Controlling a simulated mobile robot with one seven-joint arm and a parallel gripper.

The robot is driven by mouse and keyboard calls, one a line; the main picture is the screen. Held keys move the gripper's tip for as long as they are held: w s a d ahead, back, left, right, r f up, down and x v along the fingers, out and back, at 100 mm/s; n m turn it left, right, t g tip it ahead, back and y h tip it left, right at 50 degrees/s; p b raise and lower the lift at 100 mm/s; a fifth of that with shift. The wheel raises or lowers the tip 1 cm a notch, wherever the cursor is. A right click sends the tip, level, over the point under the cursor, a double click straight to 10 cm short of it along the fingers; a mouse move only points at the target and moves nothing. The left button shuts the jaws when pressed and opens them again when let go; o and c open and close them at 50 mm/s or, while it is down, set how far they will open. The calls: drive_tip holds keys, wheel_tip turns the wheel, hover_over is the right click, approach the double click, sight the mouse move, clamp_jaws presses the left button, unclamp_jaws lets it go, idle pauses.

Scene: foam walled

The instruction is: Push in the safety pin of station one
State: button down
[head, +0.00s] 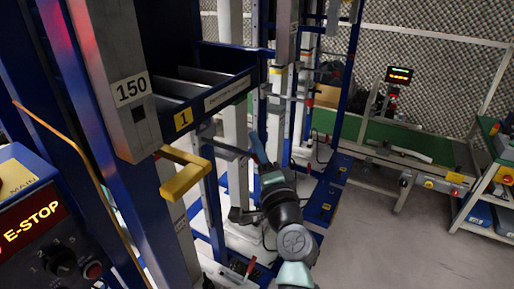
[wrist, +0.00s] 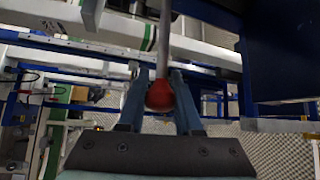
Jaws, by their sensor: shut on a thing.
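Station one carries a yellow plate marked 1 (head: 184,119) on its dark blue frame. In the wrist view, a grey rod with a red ball knob (wrist: 160,96), which looks like the safety pin, reaches down between my fingers. My gripper (wrist: 160,78) is shut on the knob, with one blue finger on each side. In the head view, my gripper (head: 258,148) is beside the station, to the right of the plate. The knob is hidden there by the fingers. I cannot tell how far the pin sits in its hole.
A yellow handle (head: 184,178) juts out from the station's post, left of my arm. An E-STOP panel (head: 40,225) stands at the near left. A green conveyor (head: 390,150) runs along the back right. The grey floor at right is clear.

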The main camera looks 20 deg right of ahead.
drive_tip(key=w+a+b, duration=0.1)
drive_tip(key=w+a, duration=0.5)
drive_tip(key=shift+a+b, duration=0.15)
drive_tip(key=shift+b, duration=0.2)
drive_tip(key=shift+w+r, duration=0.1)
drive_tip(key=c, duration=0.6)
unclamp_jaws()
drive_tip(key=shift+w, duration=0.15)
drive_tip(key=s, duration=0.4)
drive_tip(key=s+f, duration=0.1)
drive_tip(key=s, duration=0.3)
drive_tip(key=s+f+p, duration=0.1)
drive_tip(key=s, duration=0.4)
drive_tip(key=shift+f, duration=0.25)
